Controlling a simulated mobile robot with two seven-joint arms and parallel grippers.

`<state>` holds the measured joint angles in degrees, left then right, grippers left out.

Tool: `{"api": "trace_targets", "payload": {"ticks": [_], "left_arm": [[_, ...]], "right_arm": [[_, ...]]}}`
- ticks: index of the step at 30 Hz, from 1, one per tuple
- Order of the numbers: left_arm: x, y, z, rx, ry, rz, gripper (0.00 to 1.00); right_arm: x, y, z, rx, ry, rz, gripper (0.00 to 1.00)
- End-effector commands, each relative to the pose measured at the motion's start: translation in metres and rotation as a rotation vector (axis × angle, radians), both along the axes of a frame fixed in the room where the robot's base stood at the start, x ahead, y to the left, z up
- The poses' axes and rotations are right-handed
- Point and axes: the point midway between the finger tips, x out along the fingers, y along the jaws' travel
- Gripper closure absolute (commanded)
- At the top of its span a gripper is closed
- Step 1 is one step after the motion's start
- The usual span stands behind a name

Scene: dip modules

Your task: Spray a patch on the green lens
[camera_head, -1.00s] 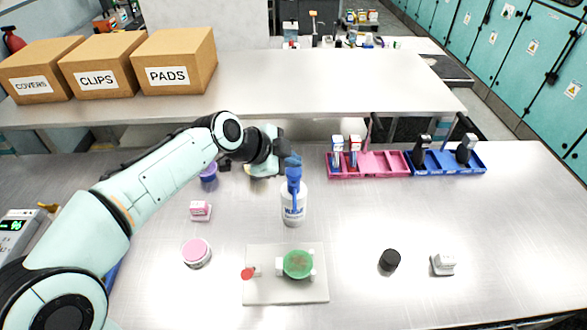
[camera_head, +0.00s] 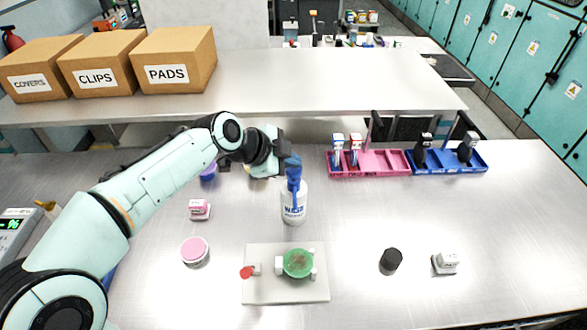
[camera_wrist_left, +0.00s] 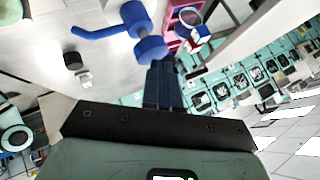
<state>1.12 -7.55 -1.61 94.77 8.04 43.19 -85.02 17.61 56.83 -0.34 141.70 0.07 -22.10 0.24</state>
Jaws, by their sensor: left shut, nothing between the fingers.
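A green round lens (camera_head: 298,263) sits in a white holder on a pale square board (camera_head: 265,292); a brownish area shows in its middle. A white spray bottle (camera_head: 294,207) with a blue spray head (camera_head: 294,180) stands upright behind the board. My left gripper (camera_head: 287,160) is shut with nothing held, at the top of the blue head. In the left wrist view, the closed fingers (camera_wrist_left: 163,83) are right beside the blue head (camera_wrist_left: 150,48); I cannot tell whether they touch it. My right gripper is out of view.
A red knob (camera_head: 247,272) is on the board's left. A pink jar (camera_head: 195,251), a pink block (camera_head: 199,209), a black cap (camera_head: 390,261) and a grey-white block (camera_head: 445,263) stand around. Pink (camera_head: 385,166) and blue (camera_head: 455,166) trays hold stamps behind. Table at right is clear.

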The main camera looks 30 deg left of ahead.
Motion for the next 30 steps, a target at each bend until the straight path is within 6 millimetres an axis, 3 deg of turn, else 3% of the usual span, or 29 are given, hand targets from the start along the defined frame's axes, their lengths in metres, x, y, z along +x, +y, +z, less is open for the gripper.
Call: {"api": "trace_targets", "payload": {"ticks": [30], "left_arm": [[-0.0001,0.0001,-0.0078,0.000,0.002,0.001,1.00]], "right_arm": [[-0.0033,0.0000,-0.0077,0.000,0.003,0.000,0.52]]}}
